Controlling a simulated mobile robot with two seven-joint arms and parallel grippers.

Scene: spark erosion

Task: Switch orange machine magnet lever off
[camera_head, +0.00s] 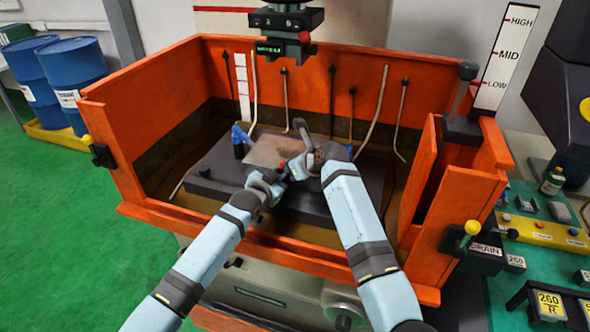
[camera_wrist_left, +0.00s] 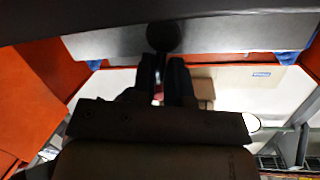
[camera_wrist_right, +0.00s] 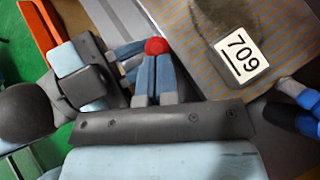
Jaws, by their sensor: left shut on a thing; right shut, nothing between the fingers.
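The lever's red knob (camera_wrist_right: 156,46) shows in the right wrist view beside the grey magnet block and as a small red spot in the head view (camera_head: 283,164). My left gripper (camera_head: 284,174) reaches it from the left and is shut on the lever; its fingers and my arms hide the shaft. In the left wrist view the left gripper (camera_wrist_left: 165,70) has its fingers close together. My right gripper (camera_wrist_right: 155,80) is shut and empty, its fingertips close to the red knob in that view; I cannot tell whether they touch it.
A workpiece labelled 709 (camera_wrist_right: 205,45) lies on the dark block (camera_head: 215,168) inside the orange tank (camera_head: 130,120). Blue clamps (camera_head: 240,135) and thin rods stand around it. The machine head (camera_head: 288,20) hangs above. The tank's front wall (camera_head: 300,255) lies under my arms.

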